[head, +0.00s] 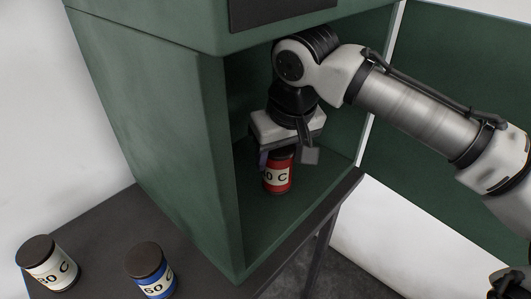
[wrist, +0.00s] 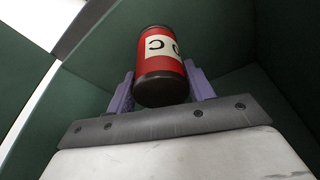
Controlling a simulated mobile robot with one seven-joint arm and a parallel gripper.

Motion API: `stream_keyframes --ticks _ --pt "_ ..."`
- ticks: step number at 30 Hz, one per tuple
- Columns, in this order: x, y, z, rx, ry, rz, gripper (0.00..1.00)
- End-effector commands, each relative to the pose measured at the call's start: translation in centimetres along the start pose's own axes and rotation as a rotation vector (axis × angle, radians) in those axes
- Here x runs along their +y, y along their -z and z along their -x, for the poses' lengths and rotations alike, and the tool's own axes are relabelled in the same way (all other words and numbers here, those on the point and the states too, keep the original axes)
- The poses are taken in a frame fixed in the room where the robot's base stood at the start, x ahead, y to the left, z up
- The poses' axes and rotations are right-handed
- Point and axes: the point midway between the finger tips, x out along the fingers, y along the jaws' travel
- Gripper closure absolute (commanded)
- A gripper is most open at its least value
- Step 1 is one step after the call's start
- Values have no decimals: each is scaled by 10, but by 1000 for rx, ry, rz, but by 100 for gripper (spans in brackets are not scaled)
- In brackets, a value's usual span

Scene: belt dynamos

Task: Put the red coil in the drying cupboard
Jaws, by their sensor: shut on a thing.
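The red coil (head: 278,178) is a small red cylinder with a dark top and a pale label. It is upright inside the green drying cupboard (head: 175,140), at or just above its floor; I cannot tell whether it touches. My gripper (head: 282,153) reaches in through the open front and is shut on the red coil. In the wrist view, the red coil (wrist: 162,65) sits between the two purple fingers of my gripper (wrist: 160,88). Its upper part is partly hidden by the gripper in the head view.
The cupboard's open door (head: 450,110) stands to the right, behind my arm. A white coil (head: 48,266) and a blue coil (head: 152,272) stand on the dark table (head: 95,228) at the lower left. The cupboard's side walls are close around my gripper.

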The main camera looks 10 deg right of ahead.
Motion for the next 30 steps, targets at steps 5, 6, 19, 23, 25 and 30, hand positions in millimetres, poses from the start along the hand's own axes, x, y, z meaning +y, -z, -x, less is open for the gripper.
stream_keyframes --ticks 5,6,19,23,25,30 --pt "-7 18 -4 1 -1 -1 95" --pt "-8 20 -4 0 -1 -1 95" --pt "-12 20 -42 2 0 -2 95" --pt "-12 20 -42 3 0 -2 95" --pt "-12 20 -42 2 0 -2 95" --pt "-12 19 -46 1 0 -1 46"
